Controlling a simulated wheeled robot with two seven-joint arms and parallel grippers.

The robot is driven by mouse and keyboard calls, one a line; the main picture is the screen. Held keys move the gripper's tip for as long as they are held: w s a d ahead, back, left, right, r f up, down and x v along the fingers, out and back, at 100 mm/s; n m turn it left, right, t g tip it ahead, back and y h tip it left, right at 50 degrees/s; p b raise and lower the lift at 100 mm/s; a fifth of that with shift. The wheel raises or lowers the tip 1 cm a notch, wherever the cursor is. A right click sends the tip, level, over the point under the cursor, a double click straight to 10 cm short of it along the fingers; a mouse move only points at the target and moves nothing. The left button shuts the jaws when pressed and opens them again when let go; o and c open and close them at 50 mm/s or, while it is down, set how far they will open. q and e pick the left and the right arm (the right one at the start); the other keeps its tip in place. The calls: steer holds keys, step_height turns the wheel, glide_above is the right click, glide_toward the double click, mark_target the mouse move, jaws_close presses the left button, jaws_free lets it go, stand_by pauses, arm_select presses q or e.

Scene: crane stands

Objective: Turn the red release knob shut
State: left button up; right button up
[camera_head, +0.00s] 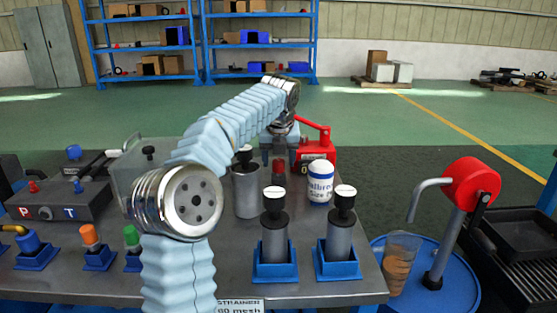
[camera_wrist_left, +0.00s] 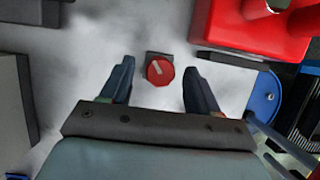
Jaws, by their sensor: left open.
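The red release knob (camera_wrist_left: 160,71) is a small round red disc with a pale pointer line, in front of a small dark block, in the left wrist view. The pointer slants from upper left toward the middle. My left gripper (camera_wrist_left: 158,67) is open, with one dark finger on each side of the knob and a visible gap on both sides. In the head view my left arm reaches over the bench and the left gripper (camera_head: 279,152) points down beside a red pump body (camera_head: 315,151). A small red part (camera_head: 278,166) shows below it. My right gripper is not in view.
A blue and white can (camera_head: 320,184), a grey cylinder (camera_head: 246,190) and two black-topped cylinders in blue holders (camera_head: 275,268) stand near the gripper. A grey box with red and blue knobs (camera_head: 60,201) is at left. A blue drum (camera_head: 455,290) with a red-headed pump stands at right.

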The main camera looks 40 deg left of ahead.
arm_select(q)
steer(key=shift+w+f, duration=0.1)
steer(key=shift+f, duration=0.25)
steer(key=c, duration=1)
steer(key=shift+c, duration=0.2)
steer(key=shift+n, duration=0.3)
steer(key=n+g, duration=0.1)
steer(key=n, duration=0.1)
steer(key=shift+w+n+y, duration=0.1)
steer(key=shift+n+y, duration=0.3)
steer(key=shift+w+n+g+y, duration=0.15)
steer(key=shift+n+g, duration=0.25)
steer(key=shift+n, duration=0.65)
steer(key=shift+s+n+g+y, duration=0.15)
steer(key=shift+n+g, duration=0.25)
steer(key=shift+n, duration=0.65)
